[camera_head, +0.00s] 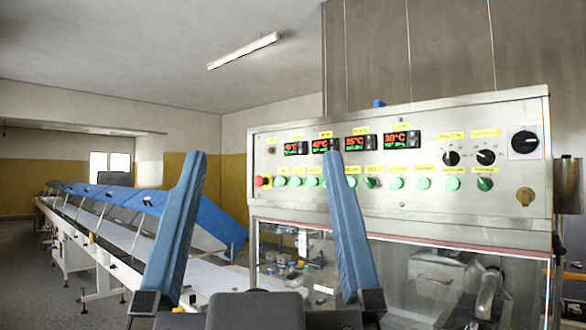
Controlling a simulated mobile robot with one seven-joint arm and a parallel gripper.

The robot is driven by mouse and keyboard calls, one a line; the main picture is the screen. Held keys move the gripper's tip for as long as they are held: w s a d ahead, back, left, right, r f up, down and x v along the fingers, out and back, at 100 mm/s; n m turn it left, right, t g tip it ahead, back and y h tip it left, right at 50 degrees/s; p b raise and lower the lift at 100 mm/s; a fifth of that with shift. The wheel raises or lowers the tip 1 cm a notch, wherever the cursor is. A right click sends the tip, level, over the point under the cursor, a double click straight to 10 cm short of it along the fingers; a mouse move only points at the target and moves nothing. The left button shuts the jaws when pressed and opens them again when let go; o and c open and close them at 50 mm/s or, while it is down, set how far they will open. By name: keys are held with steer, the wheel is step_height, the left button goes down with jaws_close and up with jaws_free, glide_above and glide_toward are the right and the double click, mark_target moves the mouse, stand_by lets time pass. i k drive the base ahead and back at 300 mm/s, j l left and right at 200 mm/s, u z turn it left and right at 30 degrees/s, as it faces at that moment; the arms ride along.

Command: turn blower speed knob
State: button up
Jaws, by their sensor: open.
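The steel control panel (430,205) of the machine fills the right of the view. Two small black knobs, a left one (451,158) and a right one (486,157), sit under yellow labels. The labels are too small to read, so I cannot tell which is the blower speed knob. My gripper (263,158) shows two blue-grey fingers, wide apart and pointing up, with nothing between them. In the picture it is left of the knobs, and its right finger hides part of the panel.
A row of green buttons (396,183) and a red emergency stop (262,181) line the panel, under several lit temperature displays (403,139). Below is a transparent-fronted compartment (385,275) with machinery. A long conveyor (95,225) with blue covers runs back left. Floor shows at far left.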

mark_target(485, 156)
steer(key=z, duration=0.65)
steer(key=i+j, duration=0.2)
steer(key=i, duration=0.2)
steer(key=i+j+u, duration=0.15)
steer(key=i, duration=0.2)
steer(key=i+j, duration=0.15)
steer(key=i, duration=0.25)
